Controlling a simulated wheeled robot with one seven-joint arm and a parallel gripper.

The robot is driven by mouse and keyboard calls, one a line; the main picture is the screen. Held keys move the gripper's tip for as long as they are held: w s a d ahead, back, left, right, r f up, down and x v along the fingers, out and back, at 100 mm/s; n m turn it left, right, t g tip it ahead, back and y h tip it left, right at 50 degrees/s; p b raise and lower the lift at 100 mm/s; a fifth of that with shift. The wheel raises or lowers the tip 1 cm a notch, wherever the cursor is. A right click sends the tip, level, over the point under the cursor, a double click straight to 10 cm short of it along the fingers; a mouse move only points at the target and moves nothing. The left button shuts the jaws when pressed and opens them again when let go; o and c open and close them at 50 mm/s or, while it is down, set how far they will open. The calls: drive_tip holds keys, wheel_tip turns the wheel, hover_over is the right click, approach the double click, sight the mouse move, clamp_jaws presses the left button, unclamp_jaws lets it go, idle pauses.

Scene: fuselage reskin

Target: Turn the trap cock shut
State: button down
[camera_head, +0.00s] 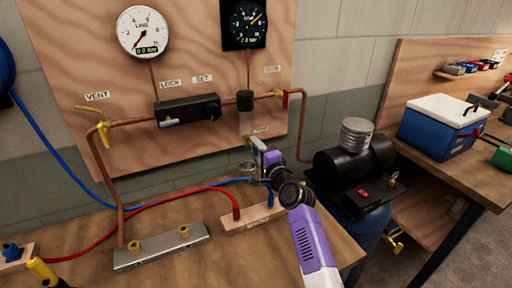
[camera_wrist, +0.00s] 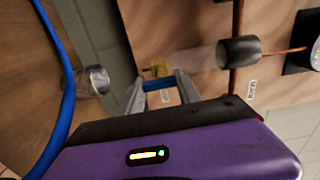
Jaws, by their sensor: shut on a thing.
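The trap hangs on the copper pipe in the head view, with a black cap (camera_head: 245,100) and a clear bowl (camera_head: 246,123). In the wrist view the bowl (camera_wrist: 196,60) lies sideways beside its black cap (camera_wrist: 240,50). The trap cock shows there as a small brass body (camera_wrist: 157,69) at the bowl's end with a blue handle (camera_wrist: 158,85). My gripper (camera_wrist: 160,88) is shut on that blue handle, one finger on each side. In the head view my gripper (camera_head: 257,145) is just below the bowl and mostly hides the cock.
A metal cup (camera_head: 248,168) stands close left of my gripper. Blue and red hoses cross the bench (camera_head: 190,262) near a metal manifold (camera_head: 160,246). A black compressor (camera_head: 355,160) stands at right.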

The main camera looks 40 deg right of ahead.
drive_tip(key=shift+f+m, duration=0.1)
drive_tip(key=shift+m, duration=0.2)
drive_tip(key=c, duration=0.8)
unclamp_jaws()
drive_tip(key=shift+c, duration=0.2)
drive_tip(key=v, duration=0.7)
drive_tip(key=shift+s, duration=0.4)
